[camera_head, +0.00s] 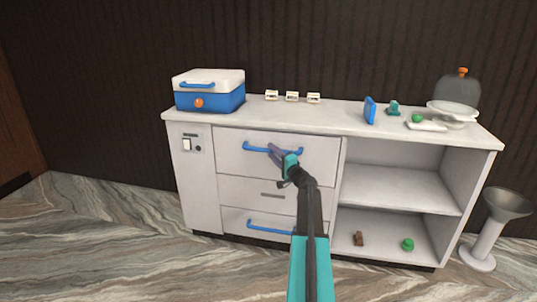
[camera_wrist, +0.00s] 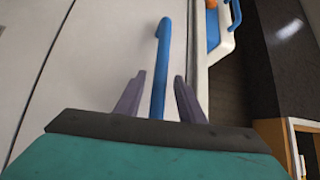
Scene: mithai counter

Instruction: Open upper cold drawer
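The upper drawer (camera_head: 232,158) is a white front at the top of the counter, and it looks shut. Its blue bar handle (camera_head: 258,147) runs across the upper part of the front. My gripper (camera_head: 274,151) is at the middle of this handle. In the wrist view the blue handle (camera_wrist: 160,70) runs between the two dark fingers of my gripper (camera_wrist: 159,95). A gap shows on each side of the bar, so the fingers are open around it. My gripper hides part of the handle in the head view.
Below are a drawer with a grey handle (camera_head: 272,195) and one with a blue handle (camera_head: 268,227). A blue and white cooler box (camera_head: 210,92) stands on the counter top (camera_head: 340,111). Open shelves (camera_head: 400,187) are at the right. The marble floor in front looks clear.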

